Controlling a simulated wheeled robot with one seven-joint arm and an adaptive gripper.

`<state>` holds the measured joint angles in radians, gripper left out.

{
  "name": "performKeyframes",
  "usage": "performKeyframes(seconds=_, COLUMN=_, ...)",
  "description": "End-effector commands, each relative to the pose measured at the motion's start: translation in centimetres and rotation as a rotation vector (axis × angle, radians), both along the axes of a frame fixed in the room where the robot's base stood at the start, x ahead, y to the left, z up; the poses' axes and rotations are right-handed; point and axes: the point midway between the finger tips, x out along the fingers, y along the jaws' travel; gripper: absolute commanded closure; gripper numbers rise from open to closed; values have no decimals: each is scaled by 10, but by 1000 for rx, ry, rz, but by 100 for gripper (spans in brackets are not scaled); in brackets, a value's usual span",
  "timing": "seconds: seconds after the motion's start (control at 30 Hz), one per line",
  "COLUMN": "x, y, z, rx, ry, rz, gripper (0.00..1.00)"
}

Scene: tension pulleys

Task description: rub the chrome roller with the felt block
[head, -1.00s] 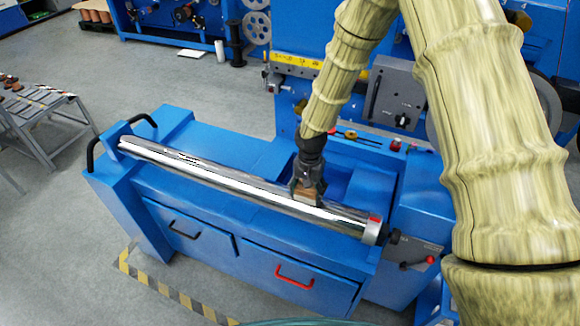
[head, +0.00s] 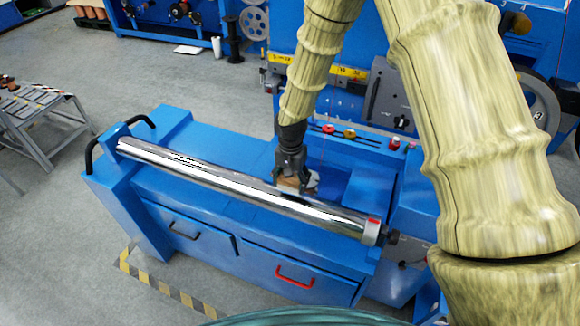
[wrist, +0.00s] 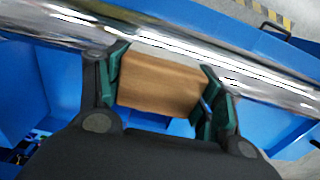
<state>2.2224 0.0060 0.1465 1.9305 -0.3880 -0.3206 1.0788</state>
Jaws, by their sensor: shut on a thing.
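The chrome roller (head: 215,181) lies across the front of the blue machine, and it also runs across the top of the wrist view (wrist: 190,49). My gripper (head: 291,186) is at the roller's right half, on its far side. In the wrist view my gripper (wrist: 160,85) is shut on the brown felt block (wrist: 158,83), with a finger at each end of it. The block's far edge is right beside the roller; whether they touch is hard to tell. In the head view the felt block (head: 289,183) is small and partly hidden by the fingers.
The blue machine bench (head: 230,207) has drawers with a black handle (head: 184,231) and a red handle (head: 295,277). Black grab handles stand at its left end. Small knobs (head: 349,133) sit on a ledge behind my gripper. A grey table (head: 38,118) stands at far left.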

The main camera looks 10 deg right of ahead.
Motion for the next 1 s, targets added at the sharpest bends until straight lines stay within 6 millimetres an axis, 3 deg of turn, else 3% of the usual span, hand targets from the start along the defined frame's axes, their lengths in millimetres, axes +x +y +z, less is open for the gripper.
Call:
performKeyframes(seconds=0.43, x=0, y=-1, z=41, rx=-1, ry=-1, rz=-1, gripper=59)
performKeyframes(seconds=1.0, x=0, y=-1, z=44, rx=0, ry=-1, rz=-1, gripper=59)
